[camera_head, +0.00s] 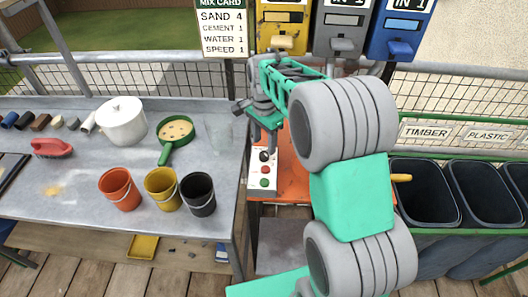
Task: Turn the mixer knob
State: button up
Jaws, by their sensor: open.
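A light control panel (255,181) stands on the orange surface just right of the grey table. It carries a black knob (264,156) at its top, with a red button (266,170) and a green button (265,183) below it. My gripper (263,141) is open and points down close above the black knob in the picture. I cannot tell whether it touches the knob. My arm hides much of the orange mixer surface (287,160) behind it.
The grey table (60,215) at left holds a white pot (122,124), a green sieve (174,131), orange, yellow and black buckets, and a red brush (52,147). Yellow, grey and blue dispensers hang behind my arm beside a mix card (223,30). Dark bins (425,185) stand at right.

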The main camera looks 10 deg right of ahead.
aim_at(264, 154)
notch_tip(264, 154, down, 5)
jog(key=shift+c, duration=0.2)
grip_shut()
dwell(0.5)
